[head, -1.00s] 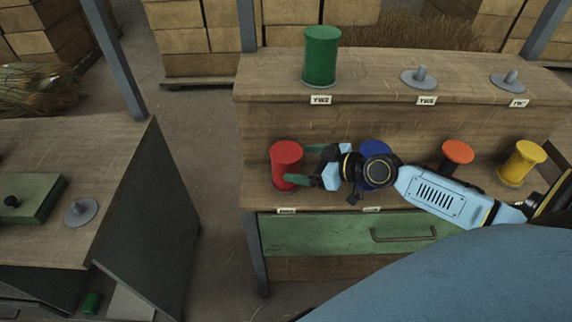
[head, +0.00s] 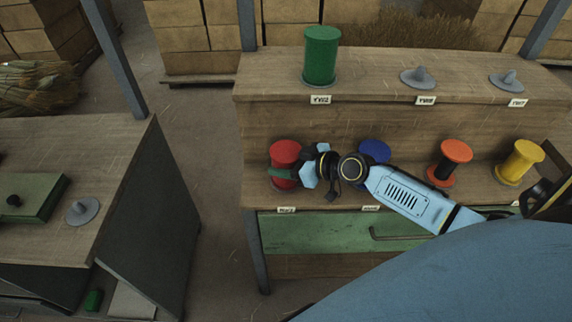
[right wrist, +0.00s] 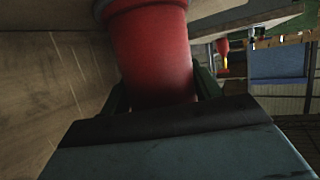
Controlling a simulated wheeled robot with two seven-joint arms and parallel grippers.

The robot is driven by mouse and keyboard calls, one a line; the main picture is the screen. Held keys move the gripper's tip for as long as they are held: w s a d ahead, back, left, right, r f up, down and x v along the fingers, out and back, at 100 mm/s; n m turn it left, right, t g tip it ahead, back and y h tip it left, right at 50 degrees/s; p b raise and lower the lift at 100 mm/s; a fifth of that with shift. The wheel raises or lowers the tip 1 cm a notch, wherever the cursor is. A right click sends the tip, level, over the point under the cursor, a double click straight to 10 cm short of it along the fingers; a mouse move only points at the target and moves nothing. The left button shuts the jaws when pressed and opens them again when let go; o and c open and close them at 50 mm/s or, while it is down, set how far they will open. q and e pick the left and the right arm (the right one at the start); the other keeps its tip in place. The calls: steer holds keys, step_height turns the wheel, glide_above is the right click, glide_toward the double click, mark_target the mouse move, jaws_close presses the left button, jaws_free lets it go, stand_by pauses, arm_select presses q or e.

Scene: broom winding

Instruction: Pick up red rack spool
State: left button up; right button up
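The red spool (head: 285,153) stands upright on the lower shelf of the rack, at its left end. My right gripper (head: 288,166) has its green fingers on either side of the spool. One finger passes in front of it, and the other is mostly hidden behind it. In the right wrist view the red spool (right wrist: 155,55) fills the space between the fingers (right wrist: 160,92), which look close to its sides. Whether they touch it is hard to tell. I see no lift off the shelf. My left gripper is not in view.
A blue spool (head: 374,151) stands right of the red one, partly behind my right arm. Orange (head: 455,153) and yellow (head: 522,160) spools stand further right. A green spool (head: 321,55) and empty holders (head: 419,76) are on the upper shelf. A side table (head: 100,150) stands left.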

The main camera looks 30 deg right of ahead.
steer(key=c, duration=0.5)
steer(key=shift+r, duration=0.15)
